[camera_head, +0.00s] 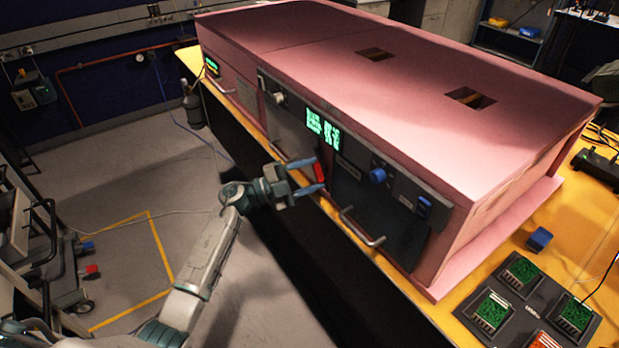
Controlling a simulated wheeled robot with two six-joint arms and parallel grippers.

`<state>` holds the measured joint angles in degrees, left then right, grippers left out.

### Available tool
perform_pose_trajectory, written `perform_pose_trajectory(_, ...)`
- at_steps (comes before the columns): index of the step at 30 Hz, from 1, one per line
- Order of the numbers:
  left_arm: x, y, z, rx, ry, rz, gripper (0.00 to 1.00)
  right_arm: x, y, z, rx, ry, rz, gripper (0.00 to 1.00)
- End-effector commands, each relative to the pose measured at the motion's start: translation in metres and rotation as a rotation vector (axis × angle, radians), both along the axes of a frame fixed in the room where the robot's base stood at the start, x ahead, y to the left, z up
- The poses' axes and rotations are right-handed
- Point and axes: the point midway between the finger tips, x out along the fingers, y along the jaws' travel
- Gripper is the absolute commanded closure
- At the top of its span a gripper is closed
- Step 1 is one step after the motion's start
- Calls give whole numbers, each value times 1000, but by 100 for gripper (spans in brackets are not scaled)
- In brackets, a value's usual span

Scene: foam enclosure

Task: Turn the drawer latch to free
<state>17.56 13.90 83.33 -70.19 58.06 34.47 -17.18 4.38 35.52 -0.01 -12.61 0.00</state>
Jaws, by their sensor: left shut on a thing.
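The red drawer latch (320,172) is on the front of the pink foam enclosure (440,100), beside a dark front panel (385,215). It looks close to upright with a slight tilt. My left gripper (313,176) reaches the front face from the left. Its two blue-tipped fingers are on either side of the latch and shut on it. The fingers hide part of the latch's ends. A metal bar handle (361,227) is low on the front, right of the gripper. My right gripper is not in view.
A green display (323,129) sits above the latch. The enclosure stands on a yellow-topped bench (575,225) with green circuit boards (492,310) at the right. The floor in front is mostly open.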

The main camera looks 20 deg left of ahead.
Motion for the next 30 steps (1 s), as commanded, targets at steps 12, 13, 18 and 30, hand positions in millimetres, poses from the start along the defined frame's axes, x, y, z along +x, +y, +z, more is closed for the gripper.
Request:
perform_pose_trajectory(12,0,0,0,279,-217,0,72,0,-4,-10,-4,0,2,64)
perform_pose_trajectory(13,0,0,0,294,-229,0,72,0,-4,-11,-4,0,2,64)
perform_pose_trajectory(18,0,0,0,364,-283,-2,72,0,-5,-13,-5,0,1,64)
perform_pose_trajectory(30,0,0,1,430,-333,-1,72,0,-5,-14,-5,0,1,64)
